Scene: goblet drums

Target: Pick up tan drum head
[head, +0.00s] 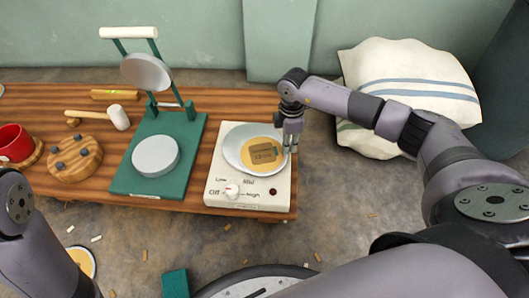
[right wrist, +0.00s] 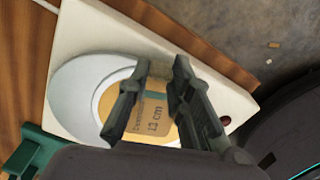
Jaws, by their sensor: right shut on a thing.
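The tan drum head (head: 262,146) is a round tan disc with a brown label, in a shallow white dish (head: 231,147) on a cream hot plate (head: 219,195). My right gripper (head: 290,150) comes down at the dish's right side and is shut on the drum head. In the right wrist view the tan drum head (right wrist: 108,100) shows a label reading "13 cm", and the fingers of my right gripper (right wrist: 163,68) reach over it, hiding part of it. I cannot see any clear gap under the disc. My left gripper is out of view.
Left of the hot plate stands a green press (head: 192,155) with a raised pale disc. A striped cushion (head: 405,75) lies behind my right arm.

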